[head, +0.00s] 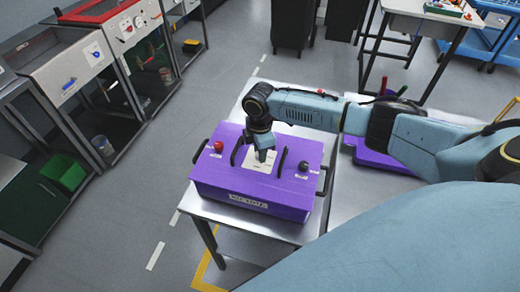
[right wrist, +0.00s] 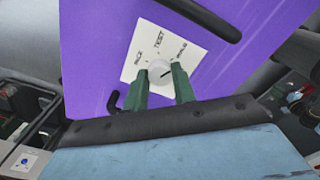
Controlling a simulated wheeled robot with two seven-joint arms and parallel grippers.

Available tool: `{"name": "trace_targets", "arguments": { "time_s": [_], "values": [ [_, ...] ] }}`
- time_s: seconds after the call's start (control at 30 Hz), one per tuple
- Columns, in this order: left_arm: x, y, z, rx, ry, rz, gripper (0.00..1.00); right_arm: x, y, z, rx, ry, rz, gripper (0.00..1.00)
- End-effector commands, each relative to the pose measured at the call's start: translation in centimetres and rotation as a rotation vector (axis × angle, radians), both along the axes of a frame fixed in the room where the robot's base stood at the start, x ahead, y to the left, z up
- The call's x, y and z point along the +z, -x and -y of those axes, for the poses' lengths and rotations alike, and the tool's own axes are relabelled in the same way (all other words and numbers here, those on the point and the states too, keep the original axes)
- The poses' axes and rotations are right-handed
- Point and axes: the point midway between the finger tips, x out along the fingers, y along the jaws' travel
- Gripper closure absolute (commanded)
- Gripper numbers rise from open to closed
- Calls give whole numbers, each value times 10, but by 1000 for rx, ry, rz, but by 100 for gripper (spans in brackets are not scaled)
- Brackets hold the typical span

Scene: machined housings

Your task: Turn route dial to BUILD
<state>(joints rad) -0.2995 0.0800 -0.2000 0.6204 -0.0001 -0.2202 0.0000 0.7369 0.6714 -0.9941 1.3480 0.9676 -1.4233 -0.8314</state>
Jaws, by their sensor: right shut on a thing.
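The route dial (right wrist: 158,72) is a round pale knob on a white plate (right wrist: 184,42) printed PACK, TEST and what looks like BUILD. Its dark mark points right and slightly up, on the BUILD side. The plate also shows on top of the purple housing (head: 225,185) in the head view, where my arm hides the dial. My right gripper (head: 264,157) reaches down over the plate. In the right wrist view its green fingers (right wrist: 161,82) stand on either side of the dial, shut on it. My left gripper is not in view.
A red knob (head: 218,146), a black knob (head: 304,166) and dark handles (head: 282,162) stand up around the plate. The housing sits on a metal table (head: 315,226). Another purple piece (head: 372,157) lies behind my right arm. Work cabinets (head: 95,55) line the left side.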

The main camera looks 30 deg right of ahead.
Motion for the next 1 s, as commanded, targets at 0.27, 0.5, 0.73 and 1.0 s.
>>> {"name": "trace_targets", "arguments": {
  "time_s": [0.27, 0.5, 0.73, 1.0],
  "values": [
    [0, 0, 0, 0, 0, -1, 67, 0, 0, 0, -1, -1, 1, 66],
    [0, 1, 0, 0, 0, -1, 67, 0, 0, 0, -2, 0, 1, 52],
    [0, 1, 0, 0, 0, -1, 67, 5, -1, 0, -2, -1, 2, 52],
    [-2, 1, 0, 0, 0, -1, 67, 54, -1, 0, -1, -1, 6, 52]
  ]
}}
